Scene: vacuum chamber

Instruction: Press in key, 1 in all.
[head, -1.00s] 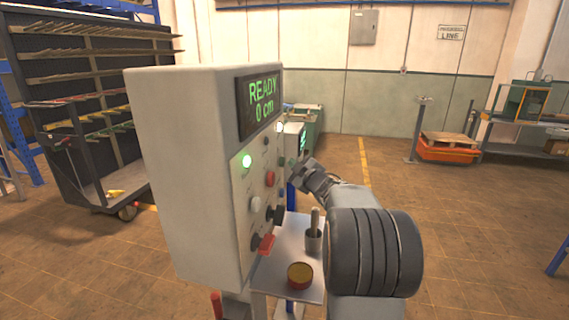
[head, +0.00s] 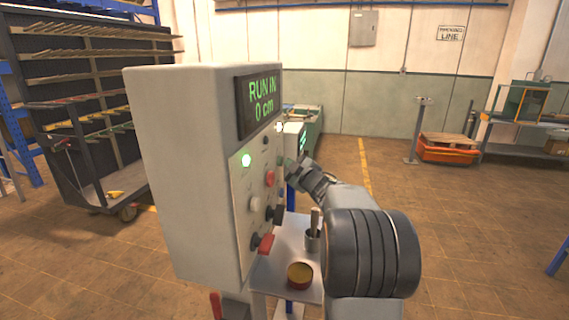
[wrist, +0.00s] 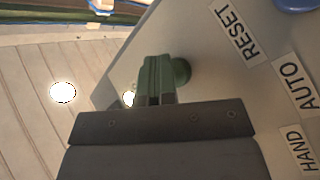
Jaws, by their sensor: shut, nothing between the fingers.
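The control box (head: 185,170) stands upright at the centre of the head view, with a button panel on its right face. Its display (head: 262,102) reads "RUN IN 0 cm" in green. My gripper (head: 293,166) is at the panel's far edge in the head view. In the wrist view my gripper (wrist: 158,75) is shut and empty, its tips against or just in front of a green round button (wrist: 183,71). The fingers partly cover that button, so how far it is pressed in cannot be told. No label reading "in" is visible on the panel.
Labels RESET (wrist: 236,33), AUTO and HAND show close by. A small table (head: 265,275) below holds a round tin (head: 300,276) and a cup.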

